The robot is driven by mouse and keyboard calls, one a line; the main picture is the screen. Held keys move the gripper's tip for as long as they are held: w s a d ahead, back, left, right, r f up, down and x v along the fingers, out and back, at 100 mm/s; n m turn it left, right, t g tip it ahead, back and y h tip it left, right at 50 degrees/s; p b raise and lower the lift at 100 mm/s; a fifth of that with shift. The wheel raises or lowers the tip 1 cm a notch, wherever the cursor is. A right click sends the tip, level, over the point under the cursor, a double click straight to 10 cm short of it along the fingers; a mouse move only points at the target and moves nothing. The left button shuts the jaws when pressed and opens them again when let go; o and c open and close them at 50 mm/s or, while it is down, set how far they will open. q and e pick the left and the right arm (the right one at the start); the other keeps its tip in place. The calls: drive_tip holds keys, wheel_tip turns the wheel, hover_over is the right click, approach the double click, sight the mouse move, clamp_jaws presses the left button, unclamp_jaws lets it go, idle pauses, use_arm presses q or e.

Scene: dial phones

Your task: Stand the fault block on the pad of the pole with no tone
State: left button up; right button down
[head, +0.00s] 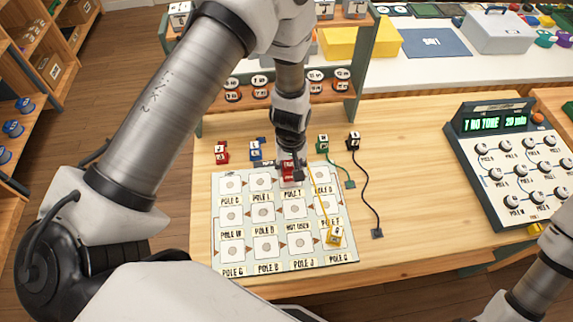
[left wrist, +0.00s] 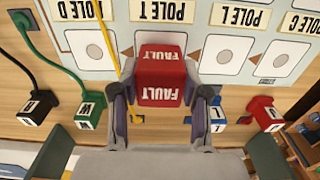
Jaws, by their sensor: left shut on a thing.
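The red fault block (head: 287,174) is held in my left gripper (head: 289,161), at the back edge of the pole board (head: 362,256). In the left wrist view the fault block (left wrist: 161,78) sits between the two fingers of the left gripper (left wrist: 160,108), lined up with the POLE T label (left wrist: 165,11). It covers the pad there; I cannot tell whether it touches the board. The tester (head: 510,165) at the right has a green display (head: 496,124) that reads "T NO TONE 20 min". My right gripper is out of view.
Behind the board stand a red plug (head: 221,153), a blue plug (head: 255,150), a green plug (head: 322,144) and a black plug (head: 353,141). A yellow plug (head: 334,237) lies on the board's right side, its cord passing right of my left gripper. A shelf rack (head: 350,85) stands behind.

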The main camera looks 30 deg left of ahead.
use_arm(q)
drive_tip(key=shift+s+d+f, duration=0.1)
drive_tip(key=shift+d+f, duration=0.15)
drive_tip(key=shift+f, duration=0.4)
drive_tip(key=shift+r, duration=0.2)
drive_tip(key=shift+w+a+f, duration=0.2)
drive_tip(key=shift+a+f, duration=0.1)
drive_tip(key=shift+a, duration=0.05)
drive_tip(key=o, duration=1.3)
drive_tip(key=shift+s+d+r, duration=0.1)
drive_tip(key=shift+d+r, duration=0.05)
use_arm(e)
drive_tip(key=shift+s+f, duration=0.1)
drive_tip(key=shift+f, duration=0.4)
use_arm(q)
drive_tip(key=shift+r, duration=0.1)
